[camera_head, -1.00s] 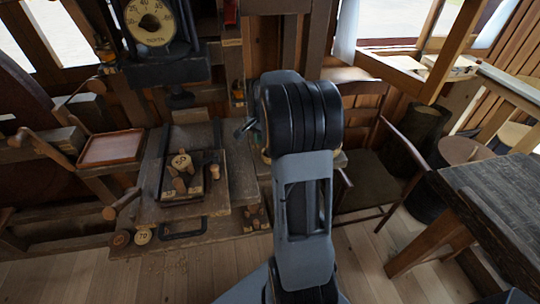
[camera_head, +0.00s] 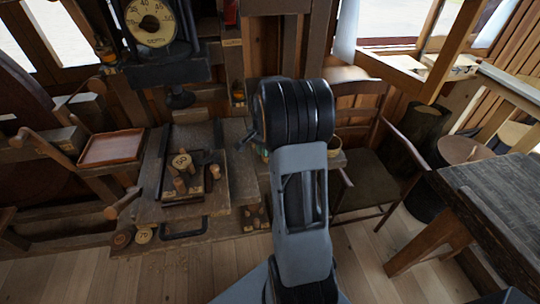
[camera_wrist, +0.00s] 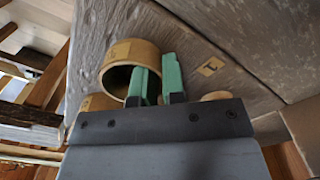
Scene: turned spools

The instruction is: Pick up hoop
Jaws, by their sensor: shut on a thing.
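The hoop (camera_wrist: 122,52) is a short, wide wooden ring with a pale paper label. It shows in the wrist view at upper left of centre, with its open end facing the camera. My gripper (camera_wrist: 156,82) has two green fingertips. The left one overlaps the hoop's opening and the right one stands just outside its right wall, so the jaws are shut on that wall. Whether the hoop touches the grey wooden surface behind it cannot be told. In the head view my own arm hides the hoop and most of the gripper.
In the wrist view, another wooden round piece (camera_wrist: 98,102) sits just below the hoop and a pale round one (camera_wrist: 216,96) is right of the fingers. In the head view, a tray with several spools (camera_head: 187,200) lies left, a chair (camera_head: 365,175) and dark table (camera_head: 500,195) right.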

